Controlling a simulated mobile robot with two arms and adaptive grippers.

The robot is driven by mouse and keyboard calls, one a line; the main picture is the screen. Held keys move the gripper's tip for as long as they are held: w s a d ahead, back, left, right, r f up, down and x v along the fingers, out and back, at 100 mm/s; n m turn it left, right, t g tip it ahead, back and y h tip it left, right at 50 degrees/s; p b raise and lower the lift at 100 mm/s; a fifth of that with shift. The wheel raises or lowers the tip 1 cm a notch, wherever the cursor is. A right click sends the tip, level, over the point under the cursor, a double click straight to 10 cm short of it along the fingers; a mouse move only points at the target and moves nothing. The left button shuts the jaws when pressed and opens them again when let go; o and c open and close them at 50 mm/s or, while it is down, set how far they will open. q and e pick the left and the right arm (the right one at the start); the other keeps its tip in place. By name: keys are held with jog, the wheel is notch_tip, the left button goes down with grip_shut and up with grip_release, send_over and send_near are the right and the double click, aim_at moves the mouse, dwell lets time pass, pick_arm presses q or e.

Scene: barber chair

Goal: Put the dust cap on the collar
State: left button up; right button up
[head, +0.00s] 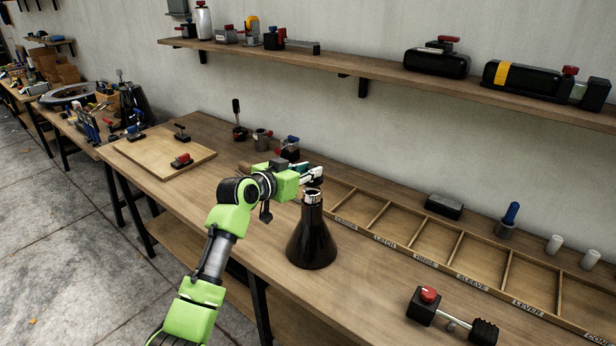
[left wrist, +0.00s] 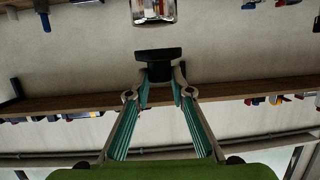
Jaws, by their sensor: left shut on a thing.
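A black cone-shaped stand (head: 312,240) stands upright on the workbench, with a shiny silver collar (head: 313,196) at its top. My left gripper (head: 314,174) is just above and behind the collar in the head view. In the left wrist view my left gripper (left wrist: 160,78) is shut on a black dust cap (left wrist: 158,54), holding its narrow stem with the wide disc facing away from the fingers. The silver collar also shows in the left wrist view (left wrist: 153,10), apart from the cap. The cap is hard to make out in the head view. My right gripper is not in view.
A labelled wooden compartment tray (head: 440,266) runs along the back of the workbench (head: 365,310). A black block with a red knob and rod (head: 428,304) lies at front right. A wooden board (head: 150,162) lies at left. A loaded shelf (head: 370,76) hangs above.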

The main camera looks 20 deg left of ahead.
pick_arm(q)
notch_tip(320, 180, down, 2)
jog(key=shift+f+p, duration=0.1)
jog(key=shift+p, duration=0.35)
jog(key=shift+s+f, duration=0.1)
jog(key=shift+f, duration=0.15)
jog(key=o, duration=1)
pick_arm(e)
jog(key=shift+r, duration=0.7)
pick_arm(q)
jog(key=shift+r, duration=0.2)
jog(key=shift+s+f, duration=0.1)
jog(key=shift+s, duration=0.15)
jog(key=b+v, duration=0.3)
jog(key=v, duration=0.8)
jog(key=shift+s+r, duration=0.2)
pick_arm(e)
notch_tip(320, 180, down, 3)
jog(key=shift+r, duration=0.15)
